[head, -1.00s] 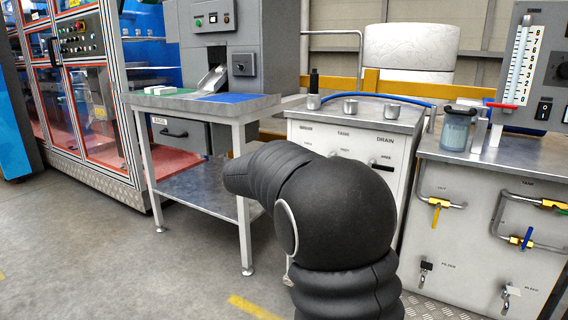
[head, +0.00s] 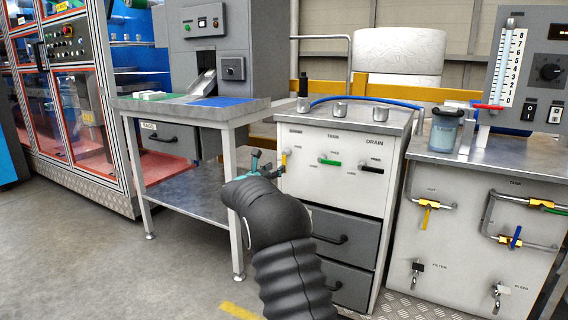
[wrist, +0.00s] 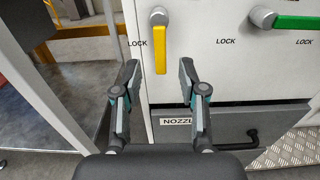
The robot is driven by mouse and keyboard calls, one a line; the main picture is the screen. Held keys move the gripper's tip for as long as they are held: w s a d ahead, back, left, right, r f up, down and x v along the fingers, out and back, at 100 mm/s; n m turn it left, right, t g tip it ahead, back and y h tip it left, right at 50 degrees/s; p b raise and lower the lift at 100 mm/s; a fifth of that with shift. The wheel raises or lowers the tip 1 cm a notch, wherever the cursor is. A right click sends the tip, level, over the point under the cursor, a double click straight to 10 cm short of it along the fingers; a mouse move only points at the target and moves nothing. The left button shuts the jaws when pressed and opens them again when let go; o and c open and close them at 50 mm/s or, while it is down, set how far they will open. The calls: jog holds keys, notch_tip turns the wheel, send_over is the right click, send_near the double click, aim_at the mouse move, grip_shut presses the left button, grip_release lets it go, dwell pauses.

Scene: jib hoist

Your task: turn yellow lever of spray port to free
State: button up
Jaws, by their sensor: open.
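The yellow lever (head: 284,158) is the leftmost lever on the white front panel of the middle cabinet. In the wrist view the yellow lever (wrist: 160,50) hangs straight down from a round grey pivot, with the word LOCK on either side. The small labels above it are unreadable in the head view. My gripper (wrist: 159,72) is open and empty, facing the panel. The lever's lower end shows between its two fingertips in the picture; no contact is visible and the remaining depth is unclear. In the head view my gripper (head: 262,163) is just left of the lever.
A green lever (wrist: 298,22) lies horizontal to the right, and a black lever (head: 371,169) is beyond it. A drawer marked NOZZL (wrist: 225,125) is below. A metal-topped table (head: 190,110) stands close on the left. Another cabinet (head: 470,215) with pipe valves stands right.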

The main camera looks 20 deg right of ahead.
aim_at(284, 163)
jog(key=p+x, duration=0.1)
jog(key=x, duration=0.6)
jog(key=shift+w+d, duration=0.1)
jog(key=shift+d, duration=0.05)
grip_shut()
